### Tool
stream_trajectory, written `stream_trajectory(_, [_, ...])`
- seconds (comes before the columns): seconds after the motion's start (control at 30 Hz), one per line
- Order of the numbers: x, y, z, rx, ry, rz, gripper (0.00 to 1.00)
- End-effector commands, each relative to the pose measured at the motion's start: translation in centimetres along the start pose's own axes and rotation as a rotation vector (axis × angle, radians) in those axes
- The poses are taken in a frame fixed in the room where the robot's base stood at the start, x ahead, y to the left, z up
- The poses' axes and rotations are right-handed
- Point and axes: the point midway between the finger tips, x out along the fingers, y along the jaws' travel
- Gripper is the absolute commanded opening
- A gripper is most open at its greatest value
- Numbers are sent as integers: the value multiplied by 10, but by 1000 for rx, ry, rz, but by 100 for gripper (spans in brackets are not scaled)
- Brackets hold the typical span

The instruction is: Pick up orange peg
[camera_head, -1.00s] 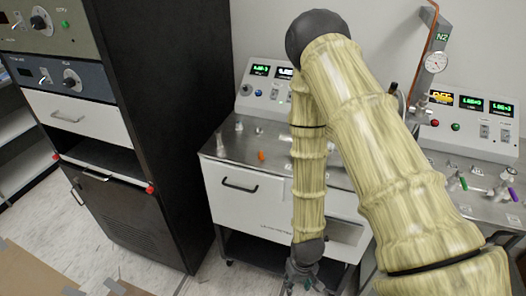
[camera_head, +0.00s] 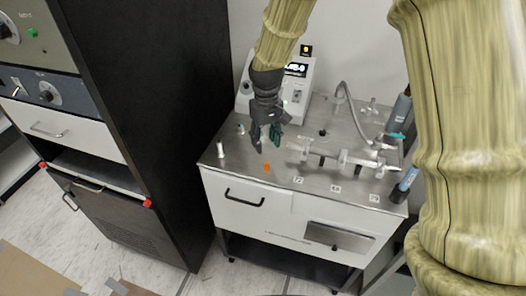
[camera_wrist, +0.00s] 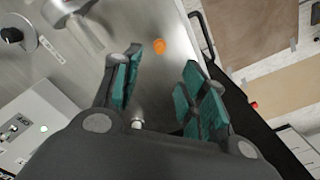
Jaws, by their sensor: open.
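The orange peg (camera_head: 266,167) stands on the metal top of the white cabinet (camera_head: 238,160), near its front edge. In the wrist view the orange peg (camera_wrist: 159,46) shows beyond the fingertips, roughly between the lines of the two fingers. My gripper (camera_head: 266,147) hangs above the cabinet top, just behind the peg in the head view. Its teal-padded fingers are spread and empty in the wrist view (camera_wrist: 155,75). The fingers do not touch the peg.
A pale peg (camera_head: 220,150) stands to the left of the orange one. Glass tubing (camera_head: 345,158) lies to the right of my gripper. A control box (camera_head: 298,85) stands behind it. A tall black rack (camera_head: 150,120) rises on the left.

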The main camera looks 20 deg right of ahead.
Motion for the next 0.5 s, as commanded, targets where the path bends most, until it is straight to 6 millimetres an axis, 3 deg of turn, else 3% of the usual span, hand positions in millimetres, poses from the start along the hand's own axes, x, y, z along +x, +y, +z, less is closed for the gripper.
stream_trajectory(0.17, [2,1,7,2,1,2,43])
stream_trajectory(0.5, [43,8,4,11,-3,0,43])
